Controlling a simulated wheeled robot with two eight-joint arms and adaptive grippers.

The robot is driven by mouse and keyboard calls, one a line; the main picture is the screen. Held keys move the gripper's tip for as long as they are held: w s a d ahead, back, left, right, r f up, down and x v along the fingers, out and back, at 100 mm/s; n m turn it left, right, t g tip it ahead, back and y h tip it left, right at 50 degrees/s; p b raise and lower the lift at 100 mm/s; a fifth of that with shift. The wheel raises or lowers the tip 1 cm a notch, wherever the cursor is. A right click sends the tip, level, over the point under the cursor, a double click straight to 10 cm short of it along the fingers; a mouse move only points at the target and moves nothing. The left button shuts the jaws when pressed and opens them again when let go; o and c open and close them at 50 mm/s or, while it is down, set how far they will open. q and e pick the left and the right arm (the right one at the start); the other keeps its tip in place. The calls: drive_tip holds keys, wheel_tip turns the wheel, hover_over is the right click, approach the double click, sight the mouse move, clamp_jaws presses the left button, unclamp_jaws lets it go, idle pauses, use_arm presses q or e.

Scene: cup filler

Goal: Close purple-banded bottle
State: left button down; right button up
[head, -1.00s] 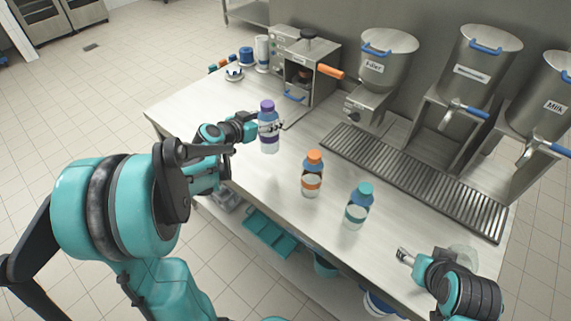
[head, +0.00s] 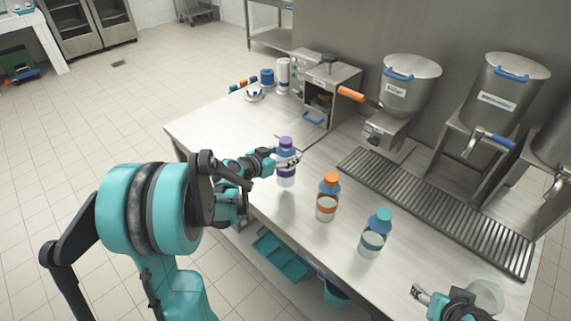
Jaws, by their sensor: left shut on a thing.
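The purple-banded bottle (head: 286,177) stands upright on the steel counter, with a purple cap (head: 285,142) sitting on its top. My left gripper (head: 284,163) reaches in from the left and is shut on the bottle's upper body, below the cap. The fingers cover part of the purple band. My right gripper (head: 421,294) is low at the right over the counter's front part, away from the bottles. Its fingertips look slightly apart, and nothing shows between them.
An orange-banded bottle (head: 327,198) and a teal-capped bottle (head: 375,234) stand to the right on the counter (head: 240,128). A drain grate (head: 440,208) runs below the dispensers (head: 409,82). A clear container (head: 486,295) is beside my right arm. The counter's left part is mostly clear.

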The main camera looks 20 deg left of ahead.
use_arm(q)
drive_tip(key=shift+f+b, duration=0.75)
drive_tip(key=shift+f, duration=1.15)
drive_tip(key=shift+f, duration=0.1)
drive_tip(key=c, duration=0.5)
unclamp_jaws()
drive_tip(key=shift+c, duration=0.2)
